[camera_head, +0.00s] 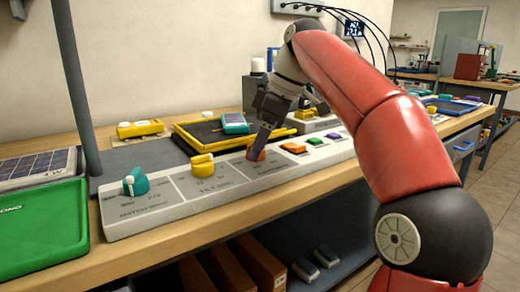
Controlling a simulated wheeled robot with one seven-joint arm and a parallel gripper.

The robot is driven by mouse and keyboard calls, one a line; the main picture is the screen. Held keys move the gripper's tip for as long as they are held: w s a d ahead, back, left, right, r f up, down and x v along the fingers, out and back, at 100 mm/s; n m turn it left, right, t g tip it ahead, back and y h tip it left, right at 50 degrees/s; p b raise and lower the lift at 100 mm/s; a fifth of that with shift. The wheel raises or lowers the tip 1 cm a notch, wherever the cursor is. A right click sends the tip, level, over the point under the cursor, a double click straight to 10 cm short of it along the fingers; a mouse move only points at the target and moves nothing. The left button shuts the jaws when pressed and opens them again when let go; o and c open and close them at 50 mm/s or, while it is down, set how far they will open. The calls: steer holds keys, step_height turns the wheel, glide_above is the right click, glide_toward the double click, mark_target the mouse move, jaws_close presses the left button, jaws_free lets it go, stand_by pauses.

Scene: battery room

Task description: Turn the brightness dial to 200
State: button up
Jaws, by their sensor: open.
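A long pale control panel (135,225) lies along the front of the workbench. It carries a teal dial (135,181) at the left, a yellow dial (202,165) in the middle and an orange dial (252,154) to the right. The label by the orange dial is too small to read, so I cannot tell its setting or confirm it is the brightness dial. My gripper (263,140) points down at the orange dial, is open, and partly hides it. I cannot tell whether the fingers touch the dial.
Orange, green and purple buttons (314,141) sit on the panel right of my gripper. Behind it are a yellow-rimmed black tray (190,128) with a teal meter (234,122) and a yellow device (140,128).

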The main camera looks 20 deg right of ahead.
steer(key=shift+a+f, duration=0.1)
steer(key=shift+f, duration=0.25)
steer(key=c, duration=1)
